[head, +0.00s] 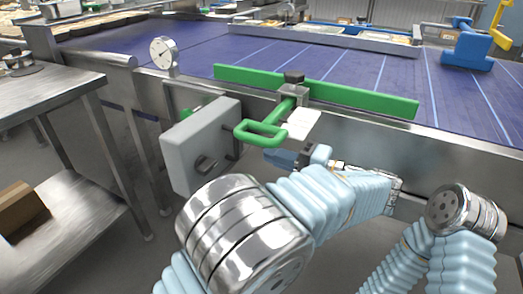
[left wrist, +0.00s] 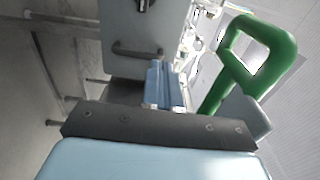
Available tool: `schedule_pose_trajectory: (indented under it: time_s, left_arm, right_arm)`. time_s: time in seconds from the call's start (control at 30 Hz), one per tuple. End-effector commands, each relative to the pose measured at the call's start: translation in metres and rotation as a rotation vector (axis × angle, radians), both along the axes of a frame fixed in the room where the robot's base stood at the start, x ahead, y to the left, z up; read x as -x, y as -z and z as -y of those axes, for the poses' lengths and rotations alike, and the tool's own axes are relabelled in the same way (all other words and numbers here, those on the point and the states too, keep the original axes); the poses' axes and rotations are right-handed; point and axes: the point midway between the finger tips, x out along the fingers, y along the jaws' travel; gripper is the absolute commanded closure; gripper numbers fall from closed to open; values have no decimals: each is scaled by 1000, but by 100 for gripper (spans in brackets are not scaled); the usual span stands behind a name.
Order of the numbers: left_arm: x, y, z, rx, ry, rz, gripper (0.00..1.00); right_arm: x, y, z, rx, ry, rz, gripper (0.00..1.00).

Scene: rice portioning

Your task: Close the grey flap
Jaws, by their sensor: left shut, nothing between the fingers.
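The grey flap (head: 190,150) is a flat panel with a dark bar handle, at the steel side of the conveyor, left of centre in the head view. It appears to stand out from that side; its exact angle is unclear. My left gripper (head: 280,158) is right of the flap, apart from it, with its blue fingers shut and empty. In the left wrist view, the flap (left wrist: 130,25) and its handle lie beyond the shut blue fingers (left wrist: 163,80). My right gripper is out of view.
A green loop handle (head: 260,133) juts out just above my left gripper. A green bar (head: 360,97) runs along the blue conveyor belt (head: 230,50). A steel table (head: 50,80) stands at the left, with floor between it and the flap.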

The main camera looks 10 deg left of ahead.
Motion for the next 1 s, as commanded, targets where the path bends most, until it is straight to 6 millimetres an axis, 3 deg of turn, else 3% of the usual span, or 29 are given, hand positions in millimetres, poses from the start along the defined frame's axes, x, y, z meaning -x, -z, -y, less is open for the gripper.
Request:
schedule_pose_trajectory:
  time_s: [0.5, 0.7, 1.0]
  left_arm:
    - [-38, 0, -96, 1, -2, -6, 100]
    - [-45, 1, -113, 1, 0, -6, 100]
    - [-47, 2, -117, 2, 1, -6, 100]
  right_arm:
    - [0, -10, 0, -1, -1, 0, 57]
    - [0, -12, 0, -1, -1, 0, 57]
    - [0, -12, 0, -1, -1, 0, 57]
